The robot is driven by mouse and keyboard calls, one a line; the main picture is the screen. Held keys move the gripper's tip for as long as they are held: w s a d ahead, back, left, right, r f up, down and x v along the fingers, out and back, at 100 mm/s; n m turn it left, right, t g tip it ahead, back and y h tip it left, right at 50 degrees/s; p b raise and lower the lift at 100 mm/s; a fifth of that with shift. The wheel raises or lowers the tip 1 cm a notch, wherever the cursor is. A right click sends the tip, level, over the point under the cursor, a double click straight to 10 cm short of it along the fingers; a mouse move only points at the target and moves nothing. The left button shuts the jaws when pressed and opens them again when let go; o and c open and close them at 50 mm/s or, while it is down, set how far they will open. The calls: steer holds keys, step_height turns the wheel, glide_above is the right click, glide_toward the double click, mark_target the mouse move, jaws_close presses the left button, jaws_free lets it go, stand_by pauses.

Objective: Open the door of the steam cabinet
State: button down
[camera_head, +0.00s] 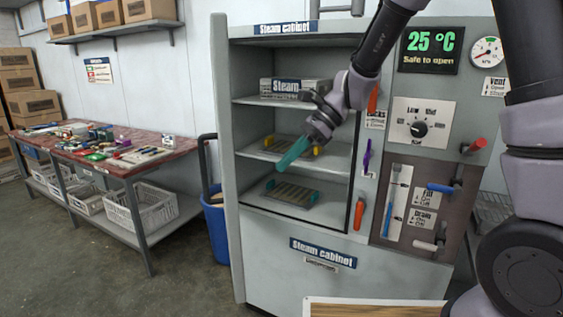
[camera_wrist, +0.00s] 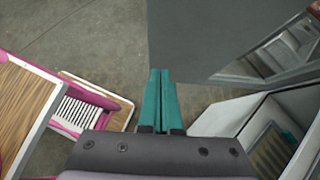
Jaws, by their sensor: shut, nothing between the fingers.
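The grey steam cabinet (camera_head: 345,262) stands at the centre of the head view. Its shelves show plainly. A tall grey panel, which looks like its door (camera_head: 226,160), stands swung out along the left side, seen nearly edge-on. In the wrist view a grey windowed panel, seemingly the same door (camera_wrist: 225,35), fills the upper right, with the cabinet opening (camera_wrist: 270,130) below it. My gripper (camera_head: 282,165) has teal fingers shut on nothing. It hangs before the opening, pointing down and left.
Ribbed racks (camera_head: 292,194) lie on the shelves. The control panel (camera_head: 421,122) at right reads 25 °C, "Safe to open", with several coloured handles below. A blue bin (camera_head: 216,235) stands left of the cabinet, beyond it a cluttered workbench (camera_head: 160,153). A wooden-topped surface (camera_wrist: 18,100) is left in the wrist view.

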steer(key=s+a+f, duration=0.3)
steer(key=a+f, duration=0.2)
steer(key=a, duration=0.3)
steer(key=shift+a, duration=0.25)
